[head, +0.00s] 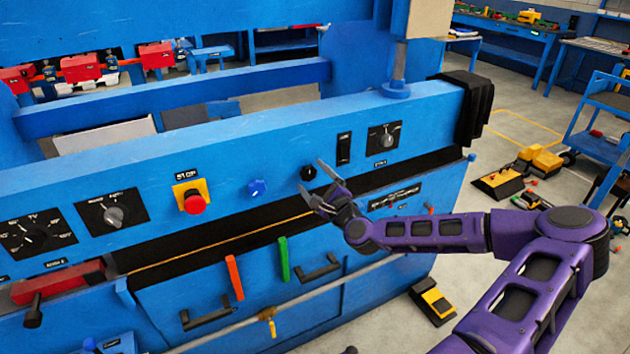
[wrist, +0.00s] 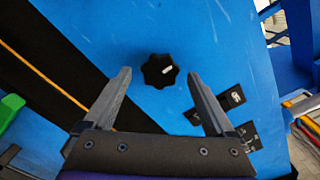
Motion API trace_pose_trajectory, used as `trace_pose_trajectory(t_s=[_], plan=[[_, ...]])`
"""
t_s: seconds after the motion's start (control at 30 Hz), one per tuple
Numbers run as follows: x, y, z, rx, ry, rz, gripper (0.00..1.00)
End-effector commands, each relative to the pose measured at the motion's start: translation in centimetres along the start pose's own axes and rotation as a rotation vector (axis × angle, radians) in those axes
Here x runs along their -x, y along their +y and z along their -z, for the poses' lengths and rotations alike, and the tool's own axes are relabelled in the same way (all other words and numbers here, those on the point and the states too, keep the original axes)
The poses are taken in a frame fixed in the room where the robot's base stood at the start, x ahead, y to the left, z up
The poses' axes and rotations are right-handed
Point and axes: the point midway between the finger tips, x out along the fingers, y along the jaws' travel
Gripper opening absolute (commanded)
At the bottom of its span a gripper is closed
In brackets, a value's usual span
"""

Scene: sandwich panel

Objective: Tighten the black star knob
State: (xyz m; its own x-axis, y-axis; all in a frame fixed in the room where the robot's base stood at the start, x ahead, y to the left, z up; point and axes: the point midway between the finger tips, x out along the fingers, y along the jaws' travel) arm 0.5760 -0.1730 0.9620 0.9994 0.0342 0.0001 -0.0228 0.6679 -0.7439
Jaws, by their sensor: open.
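The black star knob (head: 308,173) sits on the blue front panel, between a blue knob and a black rocker switch. My gripper (head: 318,180) is open in front of the panel, close to the knob. In the wrist view the two grey fingers of my gripper (wrist: 158,72) are spread to either side of the knob's line, with the knob ahead between their tips. The jaws hold nothing, and the fingers do not appear to touch the knob.
A blue knob (head: 257,188), a red stop button (head: 194,202) on a yellow plate, a black rocker switch (head: 344,149) and a rotary selector (head: 384,137) share the panel. Below are a black slot, a red handle (head: 234,277) and a green handle (head: 284,259).

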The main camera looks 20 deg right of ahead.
Motion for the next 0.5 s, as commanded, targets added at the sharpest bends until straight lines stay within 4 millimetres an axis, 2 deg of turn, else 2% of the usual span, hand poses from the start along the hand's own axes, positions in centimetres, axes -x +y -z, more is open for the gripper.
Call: trace_pose_trajectory(t_s=[0.17,0.27,0.5], plan=[[1.1,0.0,0.1,0.000,0.001,0.000,0.90],[2.8,0.0,0.1,0.000,0.002,0.001,0.90],[8.3,-0.1,0.2,-0.002,0.003,0.002,0.90]])
